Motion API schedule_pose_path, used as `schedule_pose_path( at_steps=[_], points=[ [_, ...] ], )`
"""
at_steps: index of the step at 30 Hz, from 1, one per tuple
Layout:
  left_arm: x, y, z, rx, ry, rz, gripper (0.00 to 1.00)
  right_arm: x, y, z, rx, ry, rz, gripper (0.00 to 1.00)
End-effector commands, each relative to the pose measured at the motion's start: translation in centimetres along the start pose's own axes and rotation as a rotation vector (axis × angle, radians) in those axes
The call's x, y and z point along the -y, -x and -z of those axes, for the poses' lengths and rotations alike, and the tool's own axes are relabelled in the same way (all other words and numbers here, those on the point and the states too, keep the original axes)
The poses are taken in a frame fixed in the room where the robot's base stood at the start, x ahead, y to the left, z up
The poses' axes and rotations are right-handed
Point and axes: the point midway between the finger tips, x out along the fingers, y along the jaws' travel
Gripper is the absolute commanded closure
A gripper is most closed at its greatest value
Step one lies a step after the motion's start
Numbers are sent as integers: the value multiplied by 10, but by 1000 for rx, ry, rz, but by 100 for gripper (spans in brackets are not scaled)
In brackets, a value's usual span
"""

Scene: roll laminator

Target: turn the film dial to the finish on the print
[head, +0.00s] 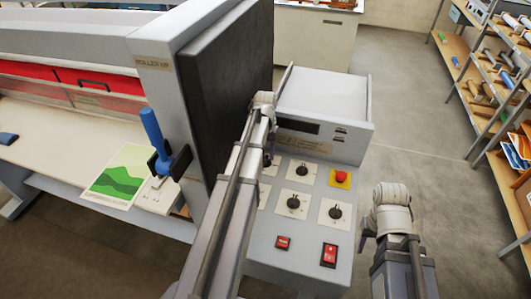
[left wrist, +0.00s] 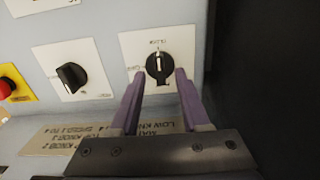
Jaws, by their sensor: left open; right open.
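The control panel (head: 272,235) carries several black dials on white plates. In the left wrist view one dial (left wrist: 158,66) stands between the purple fingertips of my left gripper (left wrist: 159,76), which is open; contact cannot be made out. The dial's pale mark points toward the upper label, too small to read surely. In the head view my left arm mostly hides this dial and gripper. The print (head: 120,175) lies on the feed table, showing green hills; its finish marking is not readable. My right gripper (head: 366,229), partly hidden by its arm, is open beside the panel's right edge.
A second dial (left wrist: 72,76) and a red button on a yellow plate (head: 341,178) are in the same row. Another dial (head: 335,212) and red switches (head: 329,254) sit lower. A blue-handled lever (head: 153,130) stands by the print. Shelves (head: 490,70) line the right.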

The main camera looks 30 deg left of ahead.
Motion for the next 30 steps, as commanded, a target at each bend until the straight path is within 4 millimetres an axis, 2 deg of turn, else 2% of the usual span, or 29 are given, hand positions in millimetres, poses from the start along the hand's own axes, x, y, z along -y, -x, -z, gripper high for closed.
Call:
schedule_pose_path(
  at_steps=[1, 12, 30],
  points=[
    [0, 12, 0, 0, 0, 0, 54, -1, 12, -1, 0, -1, 0, 50],
    [0, 57, 0, 0, 0, 0, 54, -5, 57, -3, 0, -9, 2, 50],
    [0, 60, 0, 0, 0, 0, 54, -5, 59, -4, 1, -10, 2, 50]
  ],
)
